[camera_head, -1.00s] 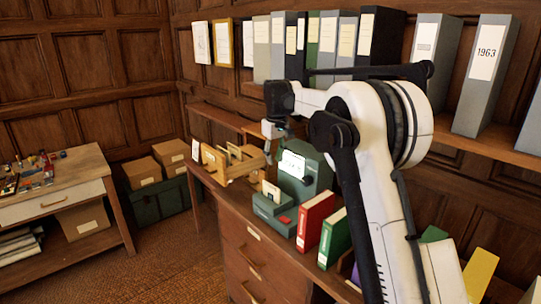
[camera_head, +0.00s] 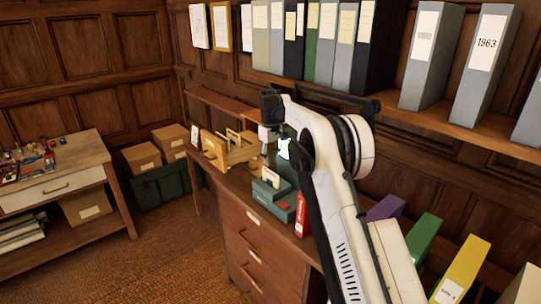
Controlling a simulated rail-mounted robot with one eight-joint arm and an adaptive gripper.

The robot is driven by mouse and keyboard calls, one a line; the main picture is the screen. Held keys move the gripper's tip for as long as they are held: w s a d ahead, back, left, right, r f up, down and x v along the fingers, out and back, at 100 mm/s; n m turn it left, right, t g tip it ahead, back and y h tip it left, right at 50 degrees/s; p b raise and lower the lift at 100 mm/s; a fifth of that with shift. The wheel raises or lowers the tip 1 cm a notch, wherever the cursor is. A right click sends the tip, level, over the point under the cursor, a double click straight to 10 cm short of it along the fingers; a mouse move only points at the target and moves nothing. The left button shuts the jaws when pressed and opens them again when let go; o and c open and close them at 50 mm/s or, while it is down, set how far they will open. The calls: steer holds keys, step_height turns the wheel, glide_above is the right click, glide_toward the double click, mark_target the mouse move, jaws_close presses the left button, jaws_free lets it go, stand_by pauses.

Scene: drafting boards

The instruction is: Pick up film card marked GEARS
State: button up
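No lettering reading GEARS can be made out, so I cannot tell which card it is. A light wooden rack (camera_head: 228,152) with pale upright cards stands on the cabinet. Beside it on the right is a grey-green device (camera_head: 273,195) with a pale card (camera_head: 270,175) upright in its top. My gripper (camera_head: 267,142) points down just to the right of the rack, above and behind the device. Its fingers are too small and dark to tell open from shut. My arm hides part of the device and the cabinet top.
A red binder (camera_head: 302,214) stands right of the device. Purple, green and yellow binders (camera_head: 461,270) stand farther right behind my arm. A shelf (camera_head: 470,133) of grey and black binders runs above.

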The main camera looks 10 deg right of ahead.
mark_target(271, 175)
steer(key=shift+f+b, duration=1.85)
steer(key=shift+f, duration=2)
steer(key=shift+c, duration=1)
jaws_close()
steer(key=shift+r, duration=0.4)
step_height(271, 175, up, 12)
steer(key=p, duration=0.4)
steer(key=shift+p, duration=0.35)
